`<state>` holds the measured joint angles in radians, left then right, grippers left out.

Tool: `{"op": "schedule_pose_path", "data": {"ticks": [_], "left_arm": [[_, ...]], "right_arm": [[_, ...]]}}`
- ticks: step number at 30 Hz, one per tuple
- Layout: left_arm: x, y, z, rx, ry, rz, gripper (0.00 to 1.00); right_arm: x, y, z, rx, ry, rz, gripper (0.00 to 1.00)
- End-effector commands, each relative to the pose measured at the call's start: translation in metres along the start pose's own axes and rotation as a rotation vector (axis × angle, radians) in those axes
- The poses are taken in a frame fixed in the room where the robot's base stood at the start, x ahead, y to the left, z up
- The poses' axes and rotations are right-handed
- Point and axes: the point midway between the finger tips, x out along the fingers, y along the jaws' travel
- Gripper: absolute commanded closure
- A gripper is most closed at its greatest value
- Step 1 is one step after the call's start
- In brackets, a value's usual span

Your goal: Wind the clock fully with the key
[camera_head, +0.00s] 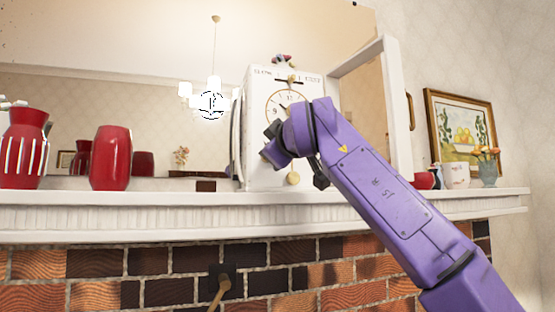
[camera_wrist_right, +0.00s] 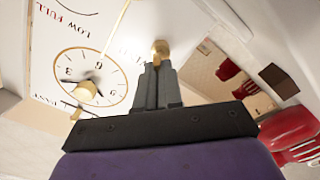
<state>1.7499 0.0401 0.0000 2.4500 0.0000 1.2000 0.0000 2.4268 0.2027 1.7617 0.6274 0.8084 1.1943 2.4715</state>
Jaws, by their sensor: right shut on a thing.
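The white box-shaped clock (camera_head: 265,168) stands upright on the mantel, its round dial (camera_head: 280,103) partly hidden behind my right arm. The dial also shows at an angle in the right wrist view (camera_wrist_right: 112,84), with a gold knob (camera_wrist_right: 86,91) in front of it. My right gripper (camera_wrist_right: 158,66) is shut on a small gold piece, seemingly the key (camera_wrist_right: 160,48), in front of the clock's face. Whether the key sits in a hole is hidden. Another gold knob (camera_head: 293,178) shows low on the clock. My left gripper is in neither view.
Red vases (camera_head: 110,158) stand left on the mantel (camera_head: 120,215). A small flower vase (camera_head: 488,170) and a white pot (camera_head: 456,176) stand at the right. A framed mirror is behind the clock. A dark block (camera_head: 206,185) lies just left of it.

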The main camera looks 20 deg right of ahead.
Motion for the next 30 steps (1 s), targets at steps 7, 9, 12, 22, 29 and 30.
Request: {"op": "schedule_pose_path", "data": {"ticks": [7,9,12,22,29,30], "left_arm": [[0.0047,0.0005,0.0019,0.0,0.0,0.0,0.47],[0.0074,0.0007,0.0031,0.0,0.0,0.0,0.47],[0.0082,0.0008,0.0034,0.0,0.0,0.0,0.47],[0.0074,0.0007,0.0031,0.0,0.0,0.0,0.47],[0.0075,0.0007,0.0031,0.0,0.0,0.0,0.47],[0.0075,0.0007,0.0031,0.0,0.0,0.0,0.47]], "right_arm": [[0.0013,-0.002,0.002,0.116,-0.001,-0.001,1.0],[0.0015,-0.0016,0.0019,0.255,0.0,-0.001,1.0],[0.002,0.0,0.0017,0.38,-0.001,0.0,1.0],[0.0019,0.0009,0.0014,0.395,-0.002,-0.001,0.64],[0.0012,0.0018,0.0017,0.395,-0.002,0.0,0.51],[0.0011,0.0018,0.0017,0.395,-0.002,0.0,0.39]]}}
